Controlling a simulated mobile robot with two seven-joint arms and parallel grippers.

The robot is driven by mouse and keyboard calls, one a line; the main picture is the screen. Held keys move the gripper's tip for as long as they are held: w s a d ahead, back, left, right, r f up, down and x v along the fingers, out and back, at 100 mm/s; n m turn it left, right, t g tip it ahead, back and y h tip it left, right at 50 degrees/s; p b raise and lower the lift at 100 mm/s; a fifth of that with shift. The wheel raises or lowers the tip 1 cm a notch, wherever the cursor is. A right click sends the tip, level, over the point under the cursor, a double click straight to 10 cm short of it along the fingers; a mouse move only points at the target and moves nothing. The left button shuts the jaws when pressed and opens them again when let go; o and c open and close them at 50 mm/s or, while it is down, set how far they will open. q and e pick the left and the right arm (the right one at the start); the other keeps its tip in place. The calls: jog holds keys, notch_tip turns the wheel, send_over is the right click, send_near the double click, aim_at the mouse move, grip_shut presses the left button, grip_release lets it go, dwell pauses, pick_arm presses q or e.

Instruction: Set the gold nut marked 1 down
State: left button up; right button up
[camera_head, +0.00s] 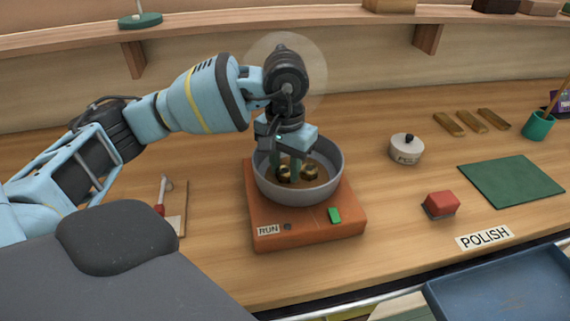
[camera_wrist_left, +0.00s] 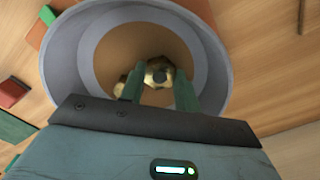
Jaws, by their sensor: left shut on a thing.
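My left gripper (camera_head: 289,168) reaches down into a grey round bowl (camera_head: 328,190) with a brown inner floor. Its green fingers (camera_wrist_left: 160,88) are shut on a gold nut (camera_wrist_left: 157,66) with a dark centre, low in the bowl; this nut shows at the fingertips in the head view (camera_head: 284,174). A second gold nut (camera_head: 310,172) is close beside it, partly hidden behind a finger in the wrist view (camera_wrist_left: 120,88). I cannot read a number on either nut, nor tell whether the held nut touches the floor. My right gripper is not in view.
The bowl stands on an orange base (camera_head: 300,233) labelled RUN with a green button (camera_head: 335,215). To the right are a white lidded pot (camera_head: 406,151), a red block (camera_head: 441,204), a green mat (camera_head: 510,181) and a POLISH label (camera_head: 484,238). A blue tray (camera_head: 500,285) is at front right.

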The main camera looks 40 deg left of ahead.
aim_at(285, 170)
pick_arm(q)
jog(key=shift+f, duration=0.15)
jog(key=o, duration=1)
jog(key=shift+o, duration=0.2)
notch_tip(285, 170, up, 12)
jog(key=shift+r+p, duration=0.2)
jog(key=shift+p, duration=0.25)
